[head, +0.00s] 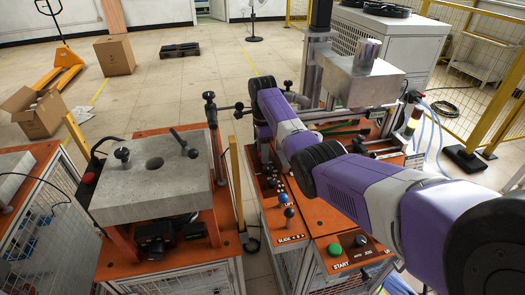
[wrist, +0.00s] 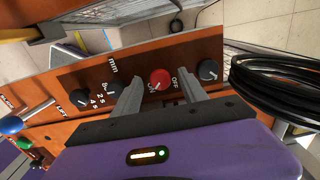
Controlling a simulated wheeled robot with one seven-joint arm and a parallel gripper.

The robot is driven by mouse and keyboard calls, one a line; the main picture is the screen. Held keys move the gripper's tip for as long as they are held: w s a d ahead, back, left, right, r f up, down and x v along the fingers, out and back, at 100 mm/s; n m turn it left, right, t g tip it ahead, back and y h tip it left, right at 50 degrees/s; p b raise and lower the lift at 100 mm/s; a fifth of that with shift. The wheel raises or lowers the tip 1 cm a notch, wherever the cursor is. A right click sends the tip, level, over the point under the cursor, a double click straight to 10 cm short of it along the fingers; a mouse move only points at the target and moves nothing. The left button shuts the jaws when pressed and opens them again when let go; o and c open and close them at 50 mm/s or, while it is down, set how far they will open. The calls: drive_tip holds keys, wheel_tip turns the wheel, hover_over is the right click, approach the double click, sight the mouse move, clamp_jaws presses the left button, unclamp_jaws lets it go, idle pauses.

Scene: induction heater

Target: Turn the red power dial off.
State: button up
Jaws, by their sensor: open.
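The red power dial (wrist: 160,79) sits on the orange control panel (wrist: 135,62) in the wrist view, with ON and OFF lettering beside it. My gripper (wrist: 157,83) is open, with one grey finger on the left of the dial and the other on its right. Gaps show between the fingers and the dial, so neither seems to touch it. The dial's exact pointer direction is too small to tell. In the head view my purple arm covers part of the panel, and I cannot make out the dial or the fingertips there.
Black knobs stand either side of the dial, a left one (wrist: 80,97) and a right one (wrist: 208,70). A black cable coil (wrist: 270,85) lies at the right. Blue-tipped (wrist: 11,125) and other levers stand at the left. A metal block (head: 150,180) sits left of my arm.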

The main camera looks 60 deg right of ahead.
clamp_jaws()
drive_tip(key=shift+n, duration=0.3)
drive_tip(key=n+p, duration=0.2)
drive_tip(key=n, duration=0.2)
drive_tip(key=shift+r, duration=0.1)
drive_tip(key=n+p, duration=0.1)
drive_tip(key=n, duration=0.4)
drive_tip(key=shift+n, duration=0.4)
idle(0.4)
